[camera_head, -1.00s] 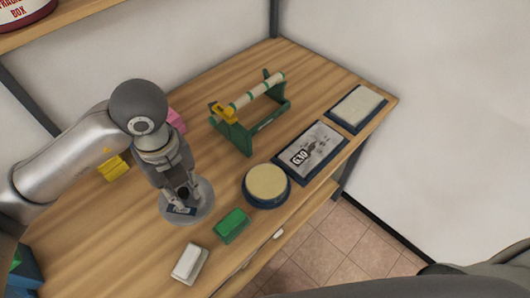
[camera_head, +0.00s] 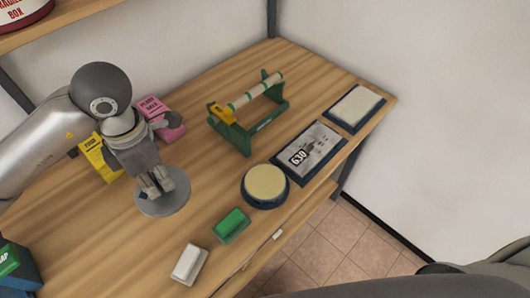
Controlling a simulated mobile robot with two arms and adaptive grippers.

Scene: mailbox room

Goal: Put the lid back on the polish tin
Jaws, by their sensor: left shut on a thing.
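My left gripper (camera_head: 156,184) points down at the left of the table, with its fingers shut on a flat round grey disc (camera_head: 178,199) that looks like the lid. Whether the disc touches the table is hard to tell. To its right, near the table's front edge, stands a low round dark-blue container (camera_head: 265,203) with a cream top, which may be the polish tin; its cream face shows uncovered. The disc and this container are apart. My right gripper is not in view.
A green block (camera_head: 231,224) and a white block (camera_head: 188,264) lie along the front edge. Behind are a pink box (camera_head: 163,117), a yellow box (camera_head: 100,156) and a green stand (camera_head: 238,138) with a roll. A framed panel (camera_head: 310,150) and a cream pad (camera_head: 356,106) lie right.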

